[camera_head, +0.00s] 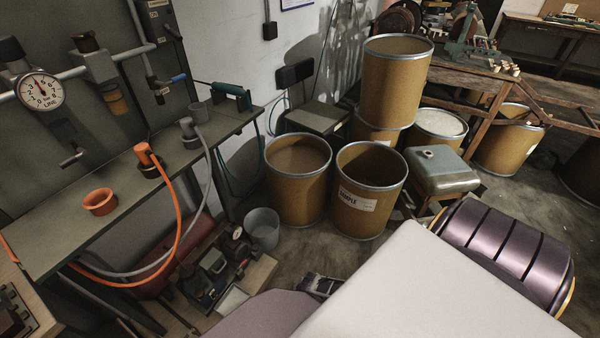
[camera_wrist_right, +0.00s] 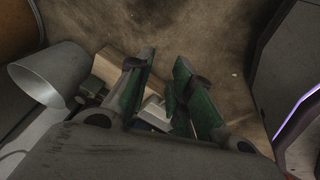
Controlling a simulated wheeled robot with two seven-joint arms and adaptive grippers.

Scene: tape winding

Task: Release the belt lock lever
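I cannot clearly pick out a belt lock lever in either view. A small machine (camera_head: 212,262) with dark and metal parts sits low beside the bench in the head view; its details are too small to tell any lever. In the right wrist view my right gripper (camera_wrist_right: 167,62) has two green-padded fingers standing apart, with nothing held between them. Below and beyond the fingers lie a tan board (camera_wrist_right: 112,68) and a small pale block (camera_wrist_right: 155,112), partly hidden by the fingers. My left gripper is not in view.
A bench (camera_head: 60,245) with an orange ring (camera_head: 100,201) and hoses stands left. Brown drums (camera_head: 298,180) stand behind. Some floor (camera_head: 310,248) is bare.

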